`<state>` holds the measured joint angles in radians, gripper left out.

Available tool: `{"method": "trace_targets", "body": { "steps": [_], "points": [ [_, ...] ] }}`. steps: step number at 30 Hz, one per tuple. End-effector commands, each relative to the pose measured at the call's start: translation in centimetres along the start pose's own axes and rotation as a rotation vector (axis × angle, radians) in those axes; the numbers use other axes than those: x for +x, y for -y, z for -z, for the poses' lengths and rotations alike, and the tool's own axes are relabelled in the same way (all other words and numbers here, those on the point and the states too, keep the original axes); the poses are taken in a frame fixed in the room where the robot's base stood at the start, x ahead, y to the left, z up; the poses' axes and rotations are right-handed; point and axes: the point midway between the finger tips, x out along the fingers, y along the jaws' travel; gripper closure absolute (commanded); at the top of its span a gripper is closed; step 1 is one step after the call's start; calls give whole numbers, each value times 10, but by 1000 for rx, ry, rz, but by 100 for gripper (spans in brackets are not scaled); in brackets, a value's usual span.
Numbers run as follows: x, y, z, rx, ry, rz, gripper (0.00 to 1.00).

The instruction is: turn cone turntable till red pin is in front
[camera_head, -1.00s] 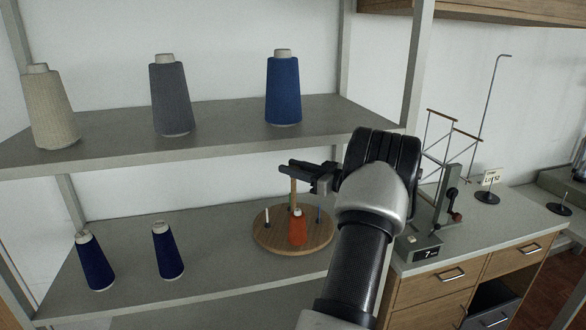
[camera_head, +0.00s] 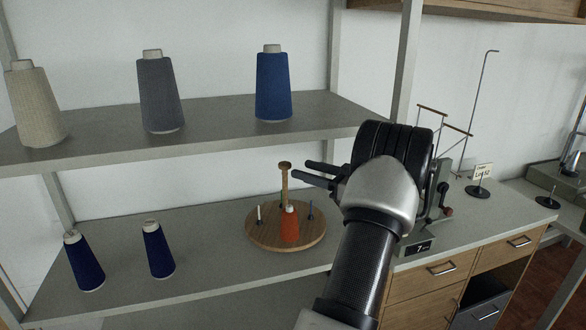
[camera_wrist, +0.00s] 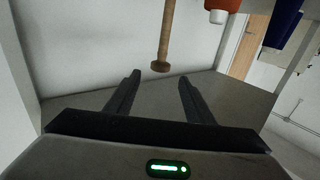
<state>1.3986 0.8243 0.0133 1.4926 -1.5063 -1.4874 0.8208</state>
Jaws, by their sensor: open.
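The round wooden turntable (camera_head: 262,232) sits on the lower shelf. An upright wooden post (camera_head: 285,186) with a round top stands on it; the post also shows in the wrist view (camera_wrist: 167,35). An orange-red cone (camera_head: 289,228) stands at the turntable's front. A green pin is partly hidden behind the post. I cannot see a separate red pin. My gripper (camera_head: 302,171) is open and empty, just right of the post's top and apart from it.
Two dark blue cones (camera_head: 158,250) (camera_head: 84,262) stand left on the lower shelf. The upper shelf (camera_head: 215,125) above holds beige, grey and blue cones. A metal shelf upright (camera_head: 403,75) and a drawer counter (camera_head: 440,245) with a device are to the right.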

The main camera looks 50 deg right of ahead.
Motion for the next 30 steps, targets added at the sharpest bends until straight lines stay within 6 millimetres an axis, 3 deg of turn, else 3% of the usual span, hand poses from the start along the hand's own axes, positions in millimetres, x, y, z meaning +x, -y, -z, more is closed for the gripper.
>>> {"method": "trace_targets", "body": {
  "steps": [6,17,22,26,29,30],
  "points": [
    [-30,0,0,1,0,-1,51],
    [-37,0,0,1,0,0,51],
    [-34,-3,-4,35,-8,-40,78],
    [-27,-12,-15,155,-28,-168,100],
    [-42,-15,-40,359,-61,-285,100],
    [-54,-14,-58,478,-87,-326,100]
  ]
}}
